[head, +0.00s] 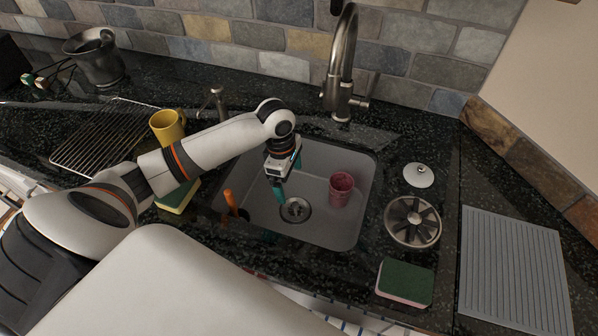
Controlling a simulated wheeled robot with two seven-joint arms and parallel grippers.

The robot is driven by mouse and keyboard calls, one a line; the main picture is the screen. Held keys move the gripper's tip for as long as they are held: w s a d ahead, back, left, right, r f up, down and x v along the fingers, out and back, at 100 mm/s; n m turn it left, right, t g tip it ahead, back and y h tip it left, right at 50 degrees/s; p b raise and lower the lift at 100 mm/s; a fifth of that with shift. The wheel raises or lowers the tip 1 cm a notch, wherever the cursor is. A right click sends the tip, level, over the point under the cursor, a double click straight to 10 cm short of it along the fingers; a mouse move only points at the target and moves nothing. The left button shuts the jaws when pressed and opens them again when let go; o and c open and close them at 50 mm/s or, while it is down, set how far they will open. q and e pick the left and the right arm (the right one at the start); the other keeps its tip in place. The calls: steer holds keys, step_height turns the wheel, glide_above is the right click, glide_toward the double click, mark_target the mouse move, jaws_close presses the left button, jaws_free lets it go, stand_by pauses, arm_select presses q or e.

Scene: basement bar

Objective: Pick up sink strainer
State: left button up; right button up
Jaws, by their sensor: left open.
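A round metal strainer or drain piece (295,210) sits in the floor of the grey sink (325,230); I cannot tell whether it is loose. A larger slotted metal disc (413,221), also strainer-like, lies on the counter right of the sink. My left arm reaches in from the left over the sink. My left gripper (281,188) points down over the basin, open, just above and left of the round piece in the picture. Its fingertips are partly hidden. My right gripper is not in view.
A pink cup (341,188) stands in the sink, close right of the round piece. An orange-handled item (231,202) is at the sink's left. The faucet (343,70) rises behind. A white knobbed lid (418,175), a sponge (404,283) and a ridged mat (514,268) lie right.

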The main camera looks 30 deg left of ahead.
mark_target(295, 204)
arm_select(q)
steer(key=f, duration=0.3)
steer(key=d+f, duration=0.1)
steer(key=f, duration=0.7)
steer(key=shift+w+d+f, duration=0.15)
steer(key=shift+d+f, duration=0.05)
steer(key=shift+d, duration=0.15)
steer(key=shift+c, duration=0.6)
steer(key=c, duration=0.9)
